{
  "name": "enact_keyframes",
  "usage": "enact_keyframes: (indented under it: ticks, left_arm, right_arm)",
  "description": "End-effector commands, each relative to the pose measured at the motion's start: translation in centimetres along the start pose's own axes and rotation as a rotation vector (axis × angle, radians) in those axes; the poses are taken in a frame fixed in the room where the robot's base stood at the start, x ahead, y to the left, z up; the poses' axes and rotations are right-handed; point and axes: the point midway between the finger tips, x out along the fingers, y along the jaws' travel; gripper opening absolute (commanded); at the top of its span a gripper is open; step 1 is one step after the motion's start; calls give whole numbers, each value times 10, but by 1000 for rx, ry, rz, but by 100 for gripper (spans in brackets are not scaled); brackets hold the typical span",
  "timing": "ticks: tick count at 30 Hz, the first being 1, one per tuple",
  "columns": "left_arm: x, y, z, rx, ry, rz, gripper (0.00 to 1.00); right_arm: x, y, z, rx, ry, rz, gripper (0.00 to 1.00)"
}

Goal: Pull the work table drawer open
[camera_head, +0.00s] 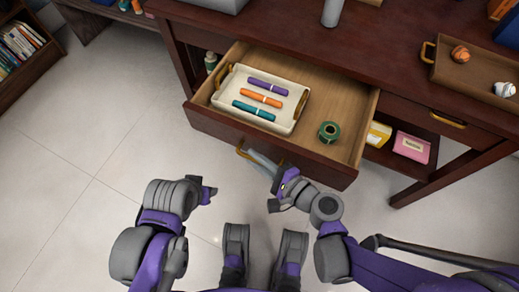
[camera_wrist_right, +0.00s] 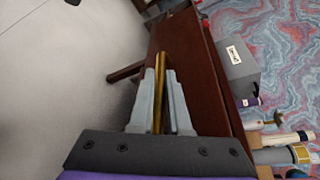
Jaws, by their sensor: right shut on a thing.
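The work table drawer (camera_head: 345,150) is pulled well out of the dark wooden work table (camera_head: 290,30), and its inside shows. Its brass handle (camera_head: 241,148) is on the front panel. My right gripper (camera_head: 258,161) is shut on this handle, in front of the panel. In the right wrist view the handle (camera_wrist_right: 158,78) stands between the two grey fingers (camera_wrist_right: 160,100), beside the dark red-brown panel. My left gripper (camera_head: 210,192) hangs over the floor, apart from the drawer; its fingers do not show clearly.
The drawer holds a cream tray (camera_head: 292,128) with purple, orange and teal rolls, and a green tape roll (camera_head: 329,131). A wooden tray (camera_head: 475,78) stands on the tabletop at right. Pink (camera_head: 411,147) and yellow items sit on a lower shelf. The floor at left is clear.

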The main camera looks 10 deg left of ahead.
Motion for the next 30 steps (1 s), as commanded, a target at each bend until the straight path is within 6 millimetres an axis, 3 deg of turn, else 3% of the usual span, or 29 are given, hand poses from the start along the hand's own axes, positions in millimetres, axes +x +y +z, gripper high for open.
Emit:
enact_keyframes:
  ticks: [12,13,15,25,30]
  left_arm:
    - [0,0,0,0,0,0,50]
    - [0,0,0,0,0,0,50]
    - [0,0,0,0,0,0,50]
    - [-1,0,0,0,0,0,50]
    - [-6,0,-1,0,2,0,50]
  right_arm:
    - [-1,1,2,0,1,0,0]
    - [-1,1,2,0,1,0,20]
    - [-1,1,2,0,1,0,27]
    - [-4,1,1,0,1,0,27]
    - [-28,0,1,0,6,-2,27]
